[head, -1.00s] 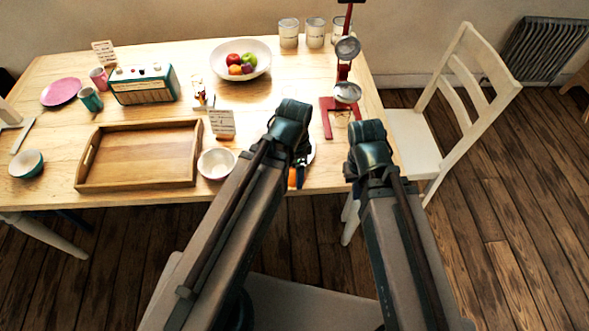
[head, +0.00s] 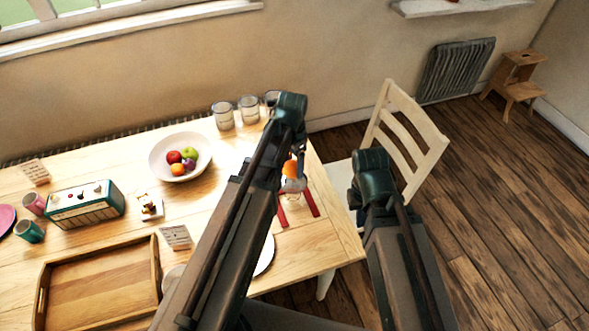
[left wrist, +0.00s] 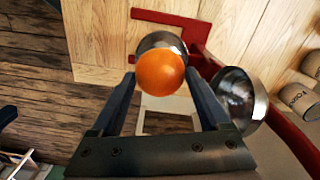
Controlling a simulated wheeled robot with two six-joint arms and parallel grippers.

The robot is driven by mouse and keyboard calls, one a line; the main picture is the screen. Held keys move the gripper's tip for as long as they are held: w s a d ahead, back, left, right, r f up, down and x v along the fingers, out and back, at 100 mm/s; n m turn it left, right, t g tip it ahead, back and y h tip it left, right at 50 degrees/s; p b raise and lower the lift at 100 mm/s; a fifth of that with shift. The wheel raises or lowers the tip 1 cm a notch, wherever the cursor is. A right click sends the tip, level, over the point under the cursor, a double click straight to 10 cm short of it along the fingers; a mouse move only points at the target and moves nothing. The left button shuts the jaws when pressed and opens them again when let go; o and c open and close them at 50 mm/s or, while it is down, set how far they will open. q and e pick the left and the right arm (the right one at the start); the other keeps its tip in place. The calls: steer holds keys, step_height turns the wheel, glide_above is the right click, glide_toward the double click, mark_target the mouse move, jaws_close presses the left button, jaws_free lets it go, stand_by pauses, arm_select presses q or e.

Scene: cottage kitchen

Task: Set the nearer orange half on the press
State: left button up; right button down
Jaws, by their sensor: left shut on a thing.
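My left gripper (left wrist: 160,88) is shut on an orange half (left wrist: 160,73), rounded rind towards the wrist camera. In the head view the orange half (head: 290,168) shows just below my left wrist. The red press (head: 311,200) stands at the table's right end, partly hidden by my left arm. In the left wrist view the press has a metal cup (left wrist: 160,41) behind the orange half and a larger metal cup (left wrist: 240,98) to the right. I cannot tell whether the orange half touches the cup. My right gripper's fingers are hidden beyond its wrist (head: 371,168), right of the table.
A white plate (head: 266,252) is mostly hidden by my left arm. Several canisters (head: 248,109) stand behind the press. A fruit bowl (head: 158,158), radio (head: 85,207) and wooden tray (head: 152,268) are to the left. A white chair (head: 407,138) stands close to the right.

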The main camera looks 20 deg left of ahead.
mark_target(293, 163)
arm_select(q)
steer(key=shift+w+r, duration=0.15)
steer(key=shift+w, duration=0.15)
steer(key=shift+d, duration=0.1)
step_height(293, 163, down, 6)
steer(key=b, duration=0.6)
steer(key=shift+f+b, duration=0.55)
stand_by(1.2)
steer(key=o, duration=0.6)
steer(key=shift+c, duration=0.2)
step_height(293, 163, up, 11)
steer(key=p, duration=1.1)
steer(key=shift+r, duration=0.1)
